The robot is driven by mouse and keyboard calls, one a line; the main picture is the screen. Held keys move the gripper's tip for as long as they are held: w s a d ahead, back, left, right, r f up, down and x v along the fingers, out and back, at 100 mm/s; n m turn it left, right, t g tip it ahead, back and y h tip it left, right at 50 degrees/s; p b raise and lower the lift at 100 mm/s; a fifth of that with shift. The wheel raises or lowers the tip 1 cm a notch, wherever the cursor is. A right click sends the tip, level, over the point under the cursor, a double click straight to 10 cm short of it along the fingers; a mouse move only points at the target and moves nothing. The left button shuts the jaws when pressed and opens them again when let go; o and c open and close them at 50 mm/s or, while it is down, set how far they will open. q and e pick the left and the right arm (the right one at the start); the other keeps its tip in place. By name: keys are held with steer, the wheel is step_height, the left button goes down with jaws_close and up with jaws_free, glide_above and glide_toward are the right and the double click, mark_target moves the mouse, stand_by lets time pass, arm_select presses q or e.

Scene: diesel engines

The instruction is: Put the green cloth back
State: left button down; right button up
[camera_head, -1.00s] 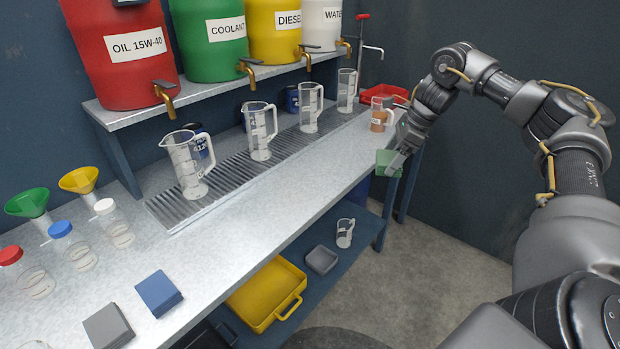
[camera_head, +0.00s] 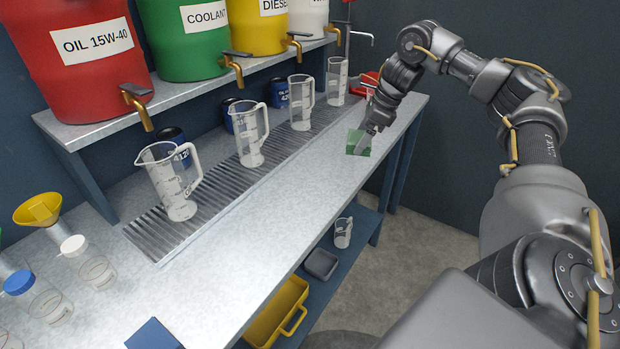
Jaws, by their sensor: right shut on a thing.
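The green cloth (camera_head: 357,143) is a small folded block. My right gripper (camera_head: 364,144) is shut on it, toward the far right end of the grey bench (camera_head: 290,215). The cloth appears over the bench top near its front edge; I cannot tell whether it touches the surface. A blue folded cloth (camera_head: 153,336) lies at the bottom edge of the view, partly cut off. My left gripper is not in view.
Several clear measuring jugs (camera_head: 172,185) stand on the ribbed drip tray (camera_head: 205,200) under the drum taps. Funnels and capped bottles (camera_head: 93,268) stand at left. A yellow tray (camera_head: 283,315) sits on the lower shelf.

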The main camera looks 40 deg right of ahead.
steer(key=shift+w+a+f+b, duration=0.25)
steer(key=shift+w+a+f, duration=0.05)
steer(key=shift+a+f, duration=0.2)
steer(key=shift+w+a+f+b, duration=0.3)
steer(key=shift+a+f, duration=0.1)
steer(key=shift+a, duration=0.1)
steer(key=w+a+f, duration=0.4)
steer(key=w+a+f+p, duration=0.1)
steer(key=w+a+f, duration=0.1)
steer(key=a, duration=0.1)
steer(key=shift+a+f, duration=0.1)
steer(key=shift+f, duration=0.05)
steer(key=shift+w+a+f, duration=0.15)
steer(key=shift+w+f, duration=0.1)
steer(key=shift+f, duration=0.15)
steer(key=shift+w+a+f, duration=0.1)
steer(key=shift+a+f, duration=0.15)
step_height(320, 180, down, 4)
steer(key=shift+w+r+p, duration=0.15)
steer(key=shift+r+p, duration=0.1)
steer(key=shift+p, duration=0.2)
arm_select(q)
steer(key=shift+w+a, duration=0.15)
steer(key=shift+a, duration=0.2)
arm_select(e)
steer(key=shift+a, duration=0.1)
